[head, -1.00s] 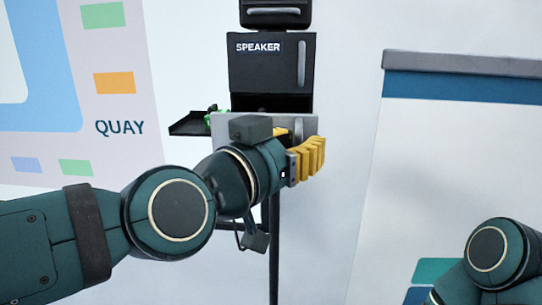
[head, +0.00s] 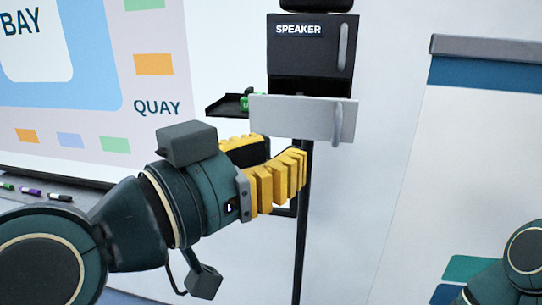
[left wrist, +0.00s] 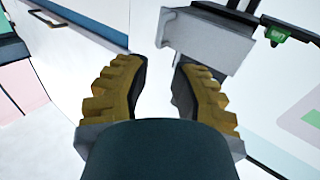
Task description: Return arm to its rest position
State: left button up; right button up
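My left gripper (head: 272,166) has yellow ribbed fingers and sits just below and in front of a grey drawer front with a vertical handle (head: 305,118). In the left wrist view its two fingers (left wrist: 158,85) are apart with nothing between them. The grey drawer (left wrist: 208,38) shows beyond the fingertips there, clear of both. My left arm (head: 140,220) reaches in from the left. Part of my right arm (head: 520,260) shows at the lower right of the head view; the right gripper is out of view.
A black box labelled SPEAKER (head: 312,45) sits above the grey drawer on a thin black post (head: 301,230). A small black tray (head: 228,104) with a green item juts out left. A whiteboard (head: 165,85) with a marker ledge stands left, a blue-topped panel (head: 485,75) right.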

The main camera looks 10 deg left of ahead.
pick_arm(q)
jog(key=w+f+n+g+y+b, duration=0.15)
jog(key=w+f, duration=0.35)
jog(key=f, duration=0.6)
jog(key=w+f+n+g+y, duration=0.2)
jog(key=w+f, duration=0.3)
jog(key=f, duration=0.6)
jog(key=w+f+n+g+y+b, duration=0.15)
jog(key=w+f, duration=0.35)
jog(key=f, duration=0.6)
jog(key=s+a+f+n+g, duration=0.1)
jog(key=s+f, duration=0.3)
jog(key=f, duration=0.7)
jog(key=s+a+f+n+g+b, duration=0.1)
jog(key=s+f+g, duration=0.2)
jog(key=f, duration=0.9)
jog(key=s+a+f+n+g+y+b, duration=0.1)
jog(key=s+f+g, duration=0.3)
jog(key=f, duration=0.7)
jog(key=shift+s+a+f+n, duration=0.25)
jog(key=shift+s+f+n, duration=0.05)
jog(key=shift+f, duration=0.05)
